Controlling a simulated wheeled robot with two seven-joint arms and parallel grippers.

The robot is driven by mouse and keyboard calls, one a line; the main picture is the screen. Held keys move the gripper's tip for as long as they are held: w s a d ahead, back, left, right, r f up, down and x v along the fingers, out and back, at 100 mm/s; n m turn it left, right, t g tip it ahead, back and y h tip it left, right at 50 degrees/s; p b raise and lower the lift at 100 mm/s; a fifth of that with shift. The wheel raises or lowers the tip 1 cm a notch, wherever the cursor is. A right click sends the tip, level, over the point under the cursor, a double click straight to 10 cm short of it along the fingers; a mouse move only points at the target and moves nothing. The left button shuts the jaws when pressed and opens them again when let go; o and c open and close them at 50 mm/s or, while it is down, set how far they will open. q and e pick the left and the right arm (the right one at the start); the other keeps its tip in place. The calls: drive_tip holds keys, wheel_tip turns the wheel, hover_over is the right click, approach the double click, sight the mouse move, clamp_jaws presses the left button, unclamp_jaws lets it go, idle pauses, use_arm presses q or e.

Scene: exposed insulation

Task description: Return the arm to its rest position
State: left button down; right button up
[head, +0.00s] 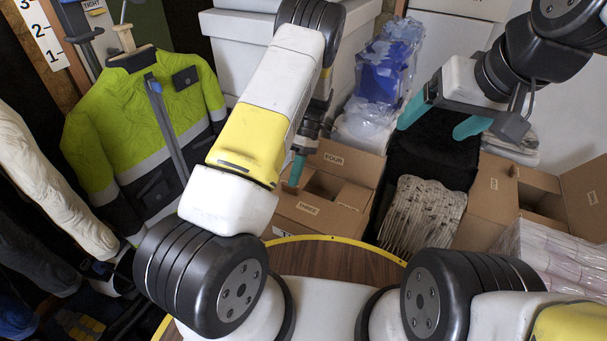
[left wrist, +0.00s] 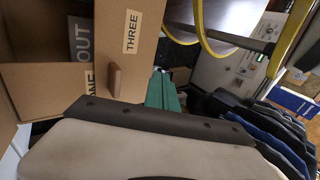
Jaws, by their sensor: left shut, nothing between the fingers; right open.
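My left arm reaches forward through the middle of the head view. Its gripper (head: 294,178) is partly hidden behind the arm; its teal fingers show over the open cardboard boxes. In the left wrist view the teal fingers (left wrist: 162,80) are together with nothing between them, near a box labelled THREE. My right gripper (head: 430,130) is at the upper right of the head view, its teal fingers spread wide and empty. It is above a black bin (head: 428,163).
An open cardboard box (head: 318,212) stands below my left gripper, another (head: 490,205) at the right. White gloves (head: 420,214) lie in front of the black bin. A yellow-green jacket (head: 140,120) hangs at the left. A yellow-rimmed wooden surface (head: 335,262) is close to me.

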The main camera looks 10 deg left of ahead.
use_arm(q)
drive_tip(key=s+d+r, duration=0.1)
drive_tip(key=s+d, duration=0.1)
drive_tip(key=s, duration=0.7)
wheel_tip(320, 180, up, 20)
drive_tip(key=m+t+h, duration=0.4)
drive_tip(key=m+t, duration=0.1)
drive_tip(key=m, duration=0.1)
drive_tip(key=s+a+r+m+t, duration=0.3)
drive_tip(key=s+r+m+t, duration=0.5)
drive_tip(key=s+r, duration=0.3)
wheel_tip(320, 180, up, 3)
drive_tip(key=shift+a+r+m+h, duration=0.1)
drive_tip(key=shift+a+m+h, duration=0.2)
drive_tip(key=shift+h, duration=0.1)
